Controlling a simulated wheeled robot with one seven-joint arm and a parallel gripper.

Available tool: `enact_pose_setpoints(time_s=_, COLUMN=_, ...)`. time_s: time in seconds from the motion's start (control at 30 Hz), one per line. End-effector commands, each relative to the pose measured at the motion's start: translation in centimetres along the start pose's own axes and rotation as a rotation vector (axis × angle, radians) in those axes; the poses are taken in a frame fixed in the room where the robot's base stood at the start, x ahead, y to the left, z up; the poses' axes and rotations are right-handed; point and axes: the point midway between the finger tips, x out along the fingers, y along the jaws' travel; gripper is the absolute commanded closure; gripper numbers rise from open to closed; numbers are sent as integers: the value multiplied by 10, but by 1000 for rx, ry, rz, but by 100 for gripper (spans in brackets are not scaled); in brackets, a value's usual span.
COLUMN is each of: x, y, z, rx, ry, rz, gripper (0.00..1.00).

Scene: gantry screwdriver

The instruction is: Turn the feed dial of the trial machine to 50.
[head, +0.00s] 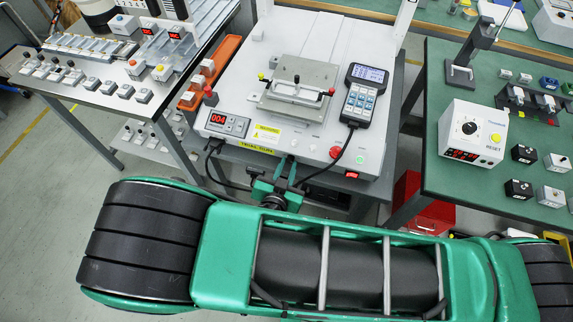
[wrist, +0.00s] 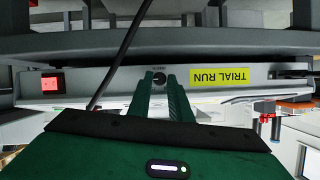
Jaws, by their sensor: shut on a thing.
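The trial machine (head: 300,140) is the light grey unit in the middle of the head view. Its yellow TRIAL RUN label also shows upside down in the wrist view (wrist: 220,77). The feed dial (wrist: 159,79) is a small dark round knob on the machine's front face, beside that label. My gripper (wrist: 159,76) is shut on the dial, one green finger on each side of it. In the head view my gripper (head: 286,166) reaches the front face from below and hides the dial. The dial's scale and setting are too small to read.
A display (head: 228,123) with red digits, a handheld keypad (head: 362,94) and a red button (head: 336,152) are on the machine. A black cable (wrist: 118,58) hangs close to my gripper. A lit red switch (wrist: 50,84) is on the front face. Benches stand on both sides.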

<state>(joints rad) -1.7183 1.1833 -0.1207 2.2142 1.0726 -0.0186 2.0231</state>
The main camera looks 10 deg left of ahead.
Motion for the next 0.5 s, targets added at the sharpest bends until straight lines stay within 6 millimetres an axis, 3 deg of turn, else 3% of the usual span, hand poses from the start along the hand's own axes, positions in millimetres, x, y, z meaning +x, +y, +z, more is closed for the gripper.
enact_pose_setpoints(time_s=0.5, x=1, y=-6, z=0, rx=-358, ry=3, rz=150, gripper=100)
